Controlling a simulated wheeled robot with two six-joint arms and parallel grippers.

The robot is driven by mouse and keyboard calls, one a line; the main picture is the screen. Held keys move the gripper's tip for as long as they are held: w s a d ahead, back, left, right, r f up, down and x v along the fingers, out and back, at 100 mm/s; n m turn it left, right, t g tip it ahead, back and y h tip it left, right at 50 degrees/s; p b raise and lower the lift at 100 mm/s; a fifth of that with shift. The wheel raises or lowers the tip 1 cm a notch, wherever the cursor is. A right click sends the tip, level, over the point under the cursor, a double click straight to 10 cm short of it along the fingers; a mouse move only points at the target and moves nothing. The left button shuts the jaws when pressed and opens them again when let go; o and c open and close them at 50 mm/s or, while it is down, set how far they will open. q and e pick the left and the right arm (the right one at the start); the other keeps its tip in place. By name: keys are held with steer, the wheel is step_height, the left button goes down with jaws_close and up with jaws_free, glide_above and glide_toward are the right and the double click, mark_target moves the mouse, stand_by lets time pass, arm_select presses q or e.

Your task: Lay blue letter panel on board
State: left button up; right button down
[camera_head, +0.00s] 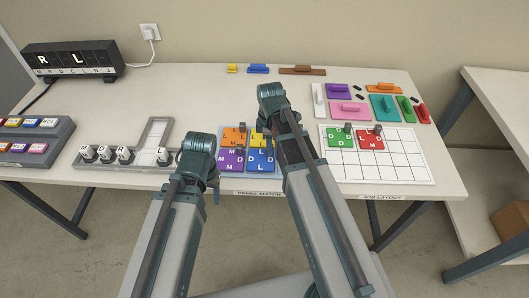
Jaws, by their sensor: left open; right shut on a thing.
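The blue letter panel (262,159), with white D and L letters, is in the panel match area at the middle of the table, beside orange (233,137) and purple (230,161) panels. My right gripper (268,129) is at its upper edge, shut on it; my arm hides part of it. I cannot tell whether it is lifted. The white gridded job layout board (395,166) lies to the right, with a green panel (340,138) and a red panel (370,139) in its top row. My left gripper (214,186) is open, near the mat's left side; its fingers are mostly hidden.
Coloured handled blocks, including purple (338,90), pink (349,112) and teal (384,107), lie behind the board. A tray with lettered white blocks (105,154) and a grey rack (30,142) stand left. A black letter display (74,60) stands at back left. The board's lower rows are clear.

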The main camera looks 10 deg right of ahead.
steer(key=shift+f, duration=0.25)
arm_select(q)
steer(key=shift+f, duration=0.2)
arm_select(e)
steer(key=shift+r, duration=0.1)
steer(key=shift+f, duration=0.25)
steer(key=c, duration=0.7)
jaws_free()
arm_select(q)
steer(key=shift+a+f, duration=0.1)
steer(key=shift+f, duration=0.05)
arm_select(e)
steer(key=shift+r, duration=0.1)
steer(key=shift+r, duration=0.1)
